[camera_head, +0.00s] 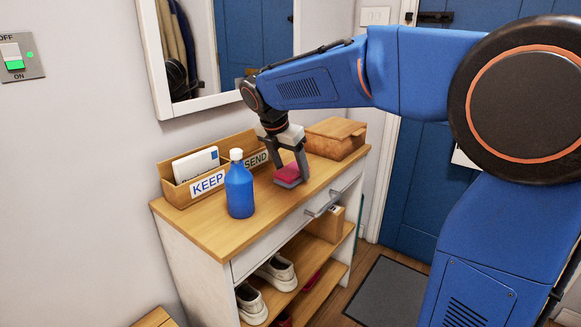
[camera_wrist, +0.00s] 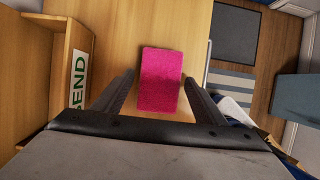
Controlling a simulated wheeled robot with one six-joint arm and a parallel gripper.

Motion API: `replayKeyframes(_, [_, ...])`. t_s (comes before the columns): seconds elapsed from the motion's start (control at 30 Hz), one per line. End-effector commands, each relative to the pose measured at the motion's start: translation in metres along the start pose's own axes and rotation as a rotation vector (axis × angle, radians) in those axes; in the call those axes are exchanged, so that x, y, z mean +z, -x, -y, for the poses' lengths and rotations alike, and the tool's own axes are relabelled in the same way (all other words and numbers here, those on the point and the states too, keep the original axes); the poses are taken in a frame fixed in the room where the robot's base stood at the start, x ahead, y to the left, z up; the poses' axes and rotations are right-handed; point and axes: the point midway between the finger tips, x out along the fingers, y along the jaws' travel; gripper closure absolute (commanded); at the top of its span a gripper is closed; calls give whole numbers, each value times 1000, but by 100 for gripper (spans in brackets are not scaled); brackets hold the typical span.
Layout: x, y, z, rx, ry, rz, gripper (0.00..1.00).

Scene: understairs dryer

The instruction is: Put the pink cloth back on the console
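The pink cloth (camera_head: 288,174) is a small folded block lying on the wooden top of the console (camera_head: 218,232). In the wrist view the pink cloth (camera_wrist: 161,80) lies flat on the wood between and ahead of the two fingers. My gripper (camera_head: 290,172) is over the cloth, pointing down. In the wrist view my gripper (camera_wrist: 160,88) has its fingers spread wide, with a gap on each side of the cloth. The fingers do not touch it there. Part of the cloth is hidden behind a finger in the head view.
A blue bottle (camera_head: 239,190) stands left of my gripper. A letter holder (camera_head: 180,192) marked KEEP and SEND stands along the wall. A wooden box (camera_head: 336,138) is at the far end. A drawer handle (camera_head: 323,206) sticks out in front. Shoes (camera_head: 277,272) sit below.

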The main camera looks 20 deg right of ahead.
Motion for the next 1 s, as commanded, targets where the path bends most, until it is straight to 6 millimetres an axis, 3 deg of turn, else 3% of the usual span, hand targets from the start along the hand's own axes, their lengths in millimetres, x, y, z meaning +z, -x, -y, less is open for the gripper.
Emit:
replayKeyframes(0.3, [0, 1, 0, 0, 0, 0, 32])
replayKeyframes(0.47, [1, 12, 0, 1, 0, 0, 32])
replayKeyframes(1.0, [1, 106, 0, 2, 0, 1, 32])
